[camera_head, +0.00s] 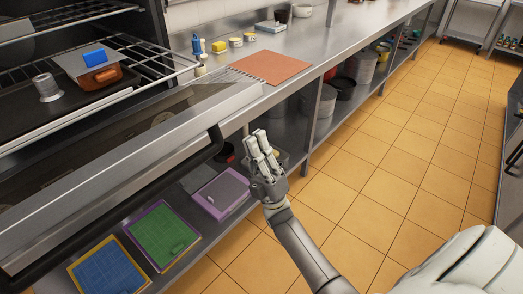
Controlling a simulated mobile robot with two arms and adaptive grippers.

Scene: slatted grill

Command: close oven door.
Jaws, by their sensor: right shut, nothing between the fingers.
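The oven door (125,145) is folded down and open at the left, its flat inner face up. Its dark handle bar (174,182) runs along the front edge. Above it, the oven cavity (160,20) shows wire racks, with a dark tray (100,112) inside. My right gripper (258,146) is shut and empty, its fingers pointing up. My left gripper is not in view.
An orange board (271,67) and several small bottles and yellow tins lie on the steel counter (330,42). Green (163,234) and blue (108,270) boards lie on the lower shelf. The tiled floor (400,140) at the right is clear.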

